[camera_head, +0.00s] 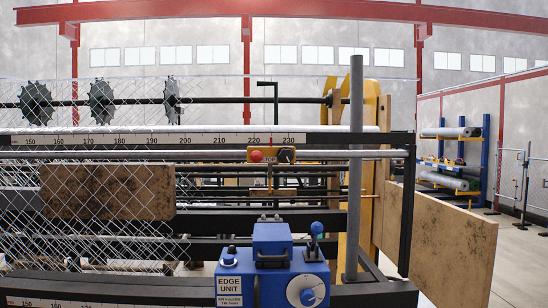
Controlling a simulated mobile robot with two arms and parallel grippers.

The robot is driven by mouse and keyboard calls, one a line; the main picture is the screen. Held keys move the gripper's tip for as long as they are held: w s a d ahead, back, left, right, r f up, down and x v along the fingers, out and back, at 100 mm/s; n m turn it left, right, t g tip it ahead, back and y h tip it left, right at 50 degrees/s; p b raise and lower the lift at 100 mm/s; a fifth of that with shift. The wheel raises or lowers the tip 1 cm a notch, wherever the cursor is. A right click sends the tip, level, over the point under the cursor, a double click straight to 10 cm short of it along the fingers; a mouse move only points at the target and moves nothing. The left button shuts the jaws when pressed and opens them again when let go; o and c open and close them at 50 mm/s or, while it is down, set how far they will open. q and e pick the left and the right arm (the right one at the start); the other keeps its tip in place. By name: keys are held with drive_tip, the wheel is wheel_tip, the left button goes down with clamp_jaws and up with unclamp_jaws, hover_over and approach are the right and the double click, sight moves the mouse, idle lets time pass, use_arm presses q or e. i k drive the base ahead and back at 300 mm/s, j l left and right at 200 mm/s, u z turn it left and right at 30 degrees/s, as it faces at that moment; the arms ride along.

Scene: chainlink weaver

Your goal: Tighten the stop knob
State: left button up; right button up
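A yellow stop block (271,155) with small lettering that seems to read STOP sits on the horizontal rail, just below the ruler between about the 220 and 230 marks. A red round part (256,156) is on its left side. A black knob (286,156) is at its right end; I cannot tell how tight it is. A thin yellow rod hangs below the block. Neither of my grippers is in view.
A blue edge unit (270,272) with a lever and a round white dial stands in front, below the stop. A grey upright post (355,160) rises to its right. Chain-link mesh (100,200) covers the left. A wooden board (445,240) juts out at right.

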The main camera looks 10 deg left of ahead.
sight(285, 156)
drive_tip(key=i+l+u, duration=0.3)
drive_tip(key=l, duration=0.35)
drive_tip(key=i+l+u, duration=0.1)
drive_tip(key=l, duration=0.25)
drive_tip(key=i+j, duration=0.05)
drive_tip(key=i, duration=0.05)
